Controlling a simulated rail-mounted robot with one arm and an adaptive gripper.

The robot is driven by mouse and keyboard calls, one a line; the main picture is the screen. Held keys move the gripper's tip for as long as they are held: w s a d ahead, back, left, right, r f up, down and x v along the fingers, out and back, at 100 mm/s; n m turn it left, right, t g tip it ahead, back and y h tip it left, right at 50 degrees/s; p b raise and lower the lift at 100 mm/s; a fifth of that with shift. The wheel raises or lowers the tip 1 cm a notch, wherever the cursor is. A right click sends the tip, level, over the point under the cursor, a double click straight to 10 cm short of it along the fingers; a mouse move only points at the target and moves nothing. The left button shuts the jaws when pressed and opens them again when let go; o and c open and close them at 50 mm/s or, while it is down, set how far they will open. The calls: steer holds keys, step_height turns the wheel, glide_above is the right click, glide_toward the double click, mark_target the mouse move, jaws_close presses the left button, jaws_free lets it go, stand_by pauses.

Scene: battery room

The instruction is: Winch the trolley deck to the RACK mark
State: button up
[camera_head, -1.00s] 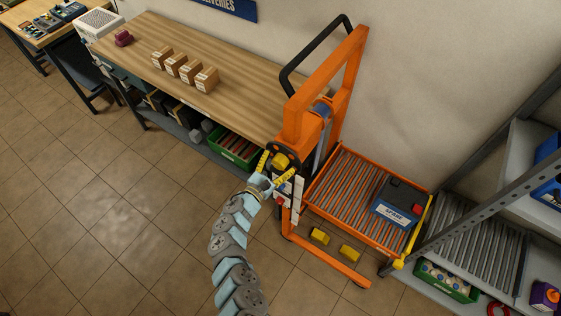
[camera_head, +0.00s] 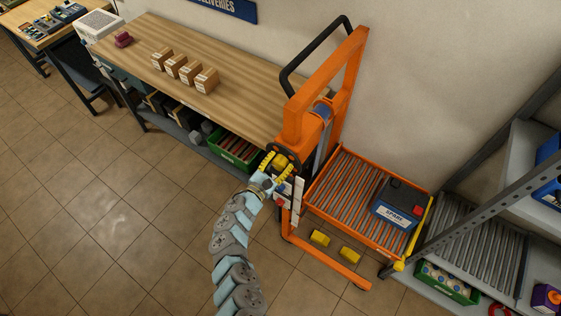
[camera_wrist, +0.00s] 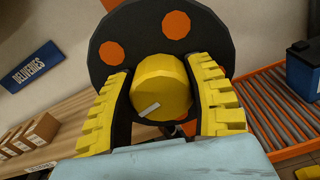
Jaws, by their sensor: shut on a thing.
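The orange trolley (camera_head: 318,88) stands upright between the bench and the rack. Its roller deck (camera_head: 345,188) carries a dark battery marked SPARE (camera_head: 400,202). The winch is a black wheel with a yellow knob (camera_head: 282,162) on the trolley's near side. In the wrist view the black wheel (camera_wrist: 110,30) with orange discs is behind the round yellow knob (camera_wrist: 162,85). My gripper (camera_head: 276,166) is shut on the yellow knob, with one yellow-padded finger at each side. The rail scale (camera_head: 297,198) beside the wheel is too small to read.
The rack (camera_head: 485,225) with a roller shelf stands just right of the deck. A wooden bench (camera_head: 230,110) with several cartons (camera_head: 206,81) is at left. Two yellow blocks (camera_head: 320,238) lie below the deck. The floor at left is clear.

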steer(key=shift+d+f, duration=0.1)
steer(key=shift+f, duration=0.05)
steer(key=shift+f+m+b, duration=0.15)
steer(key=shift+m+b, duration=1.05)
steer(key=shift+m, duration=0.2)
steer(key=shift+s+m+b, duration=0.1)
steer(key=shift+m+b, duration=0.6)
steer(key=o, duration=1.2)
steer(key=shift+r, duration=0.2)
steer(key=shift+v, duration=6)
